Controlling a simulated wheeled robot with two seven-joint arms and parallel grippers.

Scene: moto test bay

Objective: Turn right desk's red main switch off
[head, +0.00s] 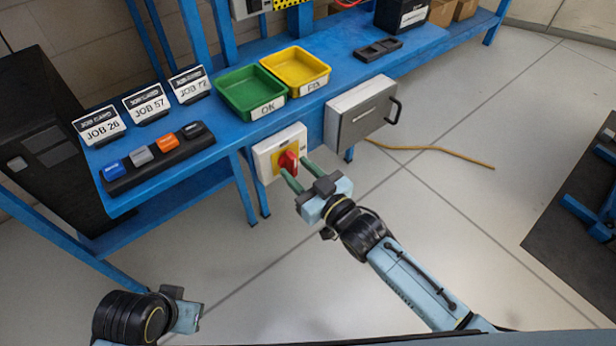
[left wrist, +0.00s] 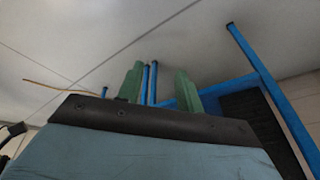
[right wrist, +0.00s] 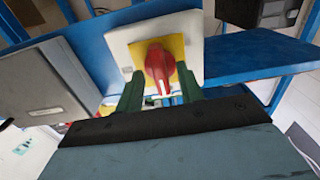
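The red main switch (head: 288,161) is a rotary knob on a yellow plate in a white box (head: 266,154) on the desk's front edge. In the right wrist view the red knob (right wrist: 158,66) shows close up, its ridge near vertical in the picture. My right gripper (head: 296,167) is open, its green fingertips just in front of the knob, one toward each side. I cannot tell whether they touch it. My left gripper (left wrist: 160,75) is open and empty, low and away from the desk; its fingers are hidden in the head view.
Green (head: 250,92) and yellow (head: 296,70) trays, job cards (head: 146,104) and a button strip (head: 158,158) are on the blue desk (head: 225,128). A cable (head: 440,150) lies on open floor.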

